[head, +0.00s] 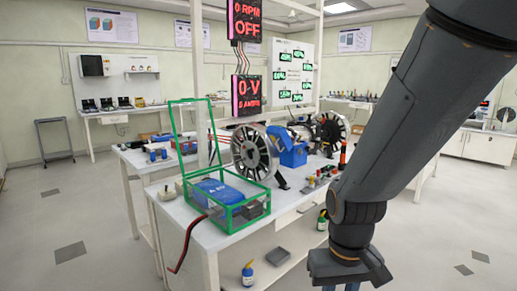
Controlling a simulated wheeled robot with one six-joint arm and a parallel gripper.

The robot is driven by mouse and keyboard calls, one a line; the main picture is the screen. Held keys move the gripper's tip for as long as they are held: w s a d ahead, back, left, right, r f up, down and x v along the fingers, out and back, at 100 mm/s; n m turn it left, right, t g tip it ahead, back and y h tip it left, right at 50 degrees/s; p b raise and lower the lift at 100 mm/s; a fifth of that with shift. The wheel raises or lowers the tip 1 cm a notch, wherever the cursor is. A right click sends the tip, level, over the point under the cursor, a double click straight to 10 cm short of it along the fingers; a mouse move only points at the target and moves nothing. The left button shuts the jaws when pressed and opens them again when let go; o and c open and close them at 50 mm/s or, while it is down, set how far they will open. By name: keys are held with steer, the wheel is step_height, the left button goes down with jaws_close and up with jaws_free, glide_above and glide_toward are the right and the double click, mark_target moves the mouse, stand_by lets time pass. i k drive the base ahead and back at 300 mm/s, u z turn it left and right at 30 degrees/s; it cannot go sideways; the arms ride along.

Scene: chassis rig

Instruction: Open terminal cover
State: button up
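A box with green edges (236,222) and see-through sides sits on the front left of the white bench. Its green-framed lid (172,131) stands raised, nearly upright, at the back left of the box. A blue battery-like block (218,191) lies inside, with a dark grey piece at its right. I take this framed lid to be the terminal cover; no label shows. My gripper (342,287) hangs at the bottom edge, right of the bench and apart from the box. Its fingers are mostly cut off by the frame.
The white bench (262,226) also holds a spoked wheel (255,152), a blue machine (291,150) and small coloured terminals (322,177). Displays (247,20) reading "0 RPM OFF" and "0 V" hang above. A red-black cable (185,245) hangs off the front left. Open floor lies left and right.

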mark_target(279, 137)
steer(key=i, duration=0.9)
steer(key=z, duration=0.45)
